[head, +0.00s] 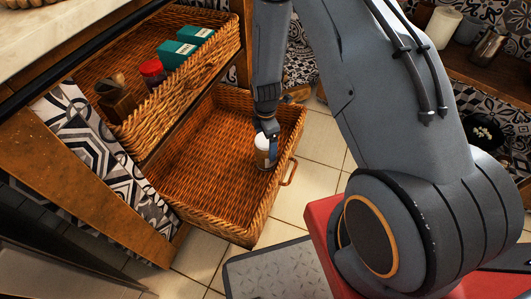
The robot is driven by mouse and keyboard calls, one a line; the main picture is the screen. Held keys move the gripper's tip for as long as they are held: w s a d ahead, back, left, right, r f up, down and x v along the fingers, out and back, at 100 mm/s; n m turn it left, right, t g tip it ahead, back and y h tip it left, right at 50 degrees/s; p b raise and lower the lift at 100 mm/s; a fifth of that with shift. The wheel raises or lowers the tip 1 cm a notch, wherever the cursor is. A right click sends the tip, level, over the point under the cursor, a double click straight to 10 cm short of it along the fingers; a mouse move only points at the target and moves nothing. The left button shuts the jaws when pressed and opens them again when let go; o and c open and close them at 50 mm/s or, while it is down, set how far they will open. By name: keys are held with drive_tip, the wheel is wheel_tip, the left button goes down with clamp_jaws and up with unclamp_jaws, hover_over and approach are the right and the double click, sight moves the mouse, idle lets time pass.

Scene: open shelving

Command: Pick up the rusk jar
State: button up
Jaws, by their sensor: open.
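A small white jar with a tan band (263,158) stands upright in the lower wicker drawer (205,165), near its right side. Its label is too small to read, but it may be the rusk jar. The jaws are open. The gripper hides part of the jar's top, and I cannot tell whether the fingers touch it. A red-lidded jar (153,73) stands in the upper wicker drawer (190,93).
Teal boxes (175,54) and a brown holder (117,103) also stand in the upper drawer, which overhangs the lower one's back. The rest of the lower drawer's floor looks empty. Its handle (289,172) faces the tiled floor (318,184).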

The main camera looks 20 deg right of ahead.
wheel_tip(320, 180, down, 4)
drive_tip(key=shift+s+f+b, duration=0.1)
drive_tip(key=shift+f+b, duration=0.15)
drive_tip(key=shift+b, duration=0.55)
drive_tip(key=c, duration=1.5)
drive_tip(key=shift+r, duration=0.2)
